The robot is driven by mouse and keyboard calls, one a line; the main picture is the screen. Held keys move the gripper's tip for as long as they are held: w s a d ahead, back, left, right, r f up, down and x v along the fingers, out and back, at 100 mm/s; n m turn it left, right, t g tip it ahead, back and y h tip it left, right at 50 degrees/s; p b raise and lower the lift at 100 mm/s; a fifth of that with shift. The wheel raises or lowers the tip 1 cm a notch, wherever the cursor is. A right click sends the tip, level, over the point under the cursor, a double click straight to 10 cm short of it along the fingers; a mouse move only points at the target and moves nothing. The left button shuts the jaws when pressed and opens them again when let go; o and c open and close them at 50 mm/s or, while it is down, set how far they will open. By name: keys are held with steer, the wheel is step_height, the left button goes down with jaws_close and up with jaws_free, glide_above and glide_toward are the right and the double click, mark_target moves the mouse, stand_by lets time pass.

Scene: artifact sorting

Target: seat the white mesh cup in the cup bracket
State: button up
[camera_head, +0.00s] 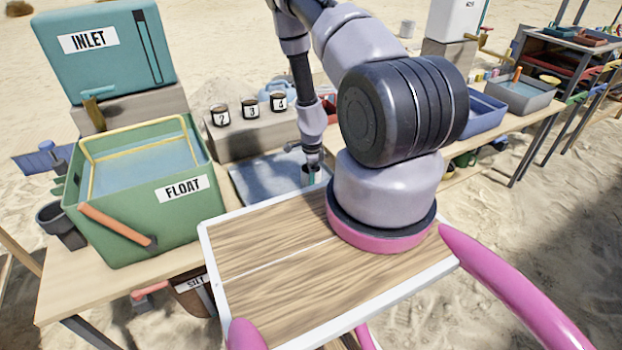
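My gripper (311,172) points down over the grey-blue mat behind the wooden deck. It is small and dark in this view, with a bit of teal at its tip. I cannot tell whether its fingers are open or shut, or whether they hold anything. I cannot make out the white mesh cup with certainty. No cup bracket is clearly recognisable. A dark cup-shaped holder (58,222) hangs at the left side of the green FLOAT bin (120,225).
The teal INLET tank (105,60) stands behind the FLOAT bin. Several numbered dark jars (250,108) sit on a grey block (245,137) behind the mat (262,185). A blue bin (483,118) and a grey basin (518,96) are at right. My arm blocks the centre.

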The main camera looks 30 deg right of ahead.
steer(key=c, duration=1.1)
steer(key=shift+r, duration=0.1)
steer(key=shift+c, duration=0.2)
